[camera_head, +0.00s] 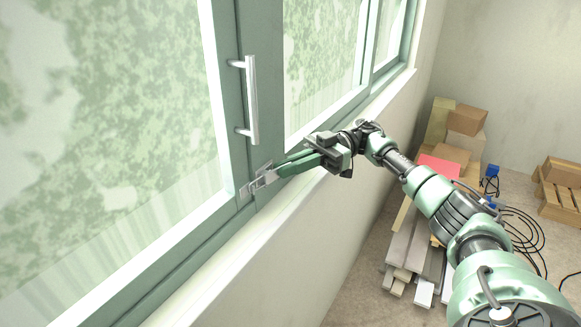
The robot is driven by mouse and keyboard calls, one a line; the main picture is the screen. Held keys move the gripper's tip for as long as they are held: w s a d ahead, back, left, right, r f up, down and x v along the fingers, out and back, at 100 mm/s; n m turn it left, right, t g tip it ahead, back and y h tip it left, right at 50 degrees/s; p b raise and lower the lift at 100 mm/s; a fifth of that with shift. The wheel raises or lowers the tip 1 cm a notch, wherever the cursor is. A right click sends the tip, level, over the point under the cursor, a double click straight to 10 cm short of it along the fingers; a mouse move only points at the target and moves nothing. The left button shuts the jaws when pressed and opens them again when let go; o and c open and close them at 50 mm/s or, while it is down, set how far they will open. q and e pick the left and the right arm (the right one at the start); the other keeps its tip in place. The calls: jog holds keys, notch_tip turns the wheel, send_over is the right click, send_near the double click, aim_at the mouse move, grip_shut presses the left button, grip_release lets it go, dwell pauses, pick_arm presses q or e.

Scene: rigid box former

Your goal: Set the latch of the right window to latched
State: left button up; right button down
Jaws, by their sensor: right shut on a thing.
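The right window is a green-framed sash (262,90) with a silver bar handle (251,100) standing on its stile. A small metal latch (248,188) sits low on the frame, below the handle, where the two sashes meet. My right gripper (268,178) reaches in from the right, and its fingertips are at the latch. It is shut on the latch's small lever, and the fingers partly hide that part. I cannot tell the latch's exact setting. My left gripper is not in view.
A pale sill (232,262) runs under the windows. Stacked cardboard boxes (452,150), boards (408,250), dark cables (522,228) and a wooden crate (560,188) lie on the floor to the right, beyond my arm.

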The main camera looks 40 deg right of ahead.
jog(key=c, duration=1.6)
grip_release()
jog(key=shift+w, duration=0.1)
